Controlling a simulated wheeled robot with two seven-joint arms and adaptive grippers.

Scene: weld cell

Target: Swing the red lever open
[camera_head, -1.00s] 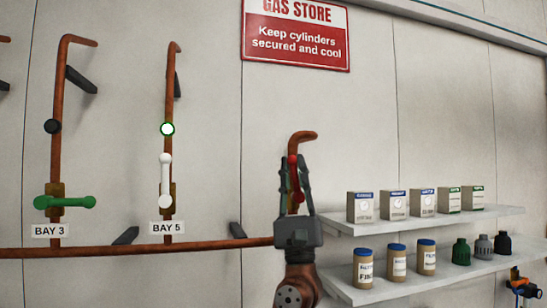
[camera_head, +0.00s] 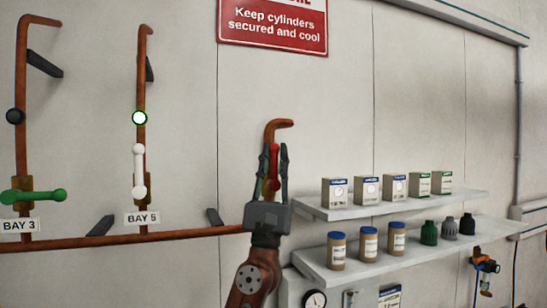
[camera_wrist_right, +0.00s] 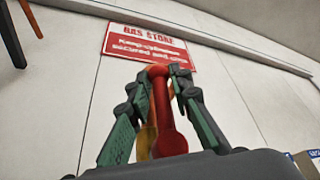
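The red lever (camera_head: 274,167) stands upright on a copper pipe (camera_head: 280,124) in the middle of the head view. My right gripper (camera_head: 270,150) is at the lever from below, its two fingers on either side of it. In the head view, gaps show between fingers and lever, so it looks open around it. The wrist view shows the red lever (camera_wrist_right: 162,112) between the fingers of the right gripper (camera_wrist_right: 162,78); contact cannot be told there. The gripper body hides the lever's lower surroundings. My left gripper is not in view.
Left are the Bay 5 white lever (camera_head: 139,171) and Bay 3 green lever (camera_head: 34,196) on copper pipes. A horizontal pipe (camera_head: 100,240) runs below. Right of my gripper, two shelves (camera_head: 470,196) hold boxes, jars and caps. A red sign (camera_head: 272,26) hangs above.

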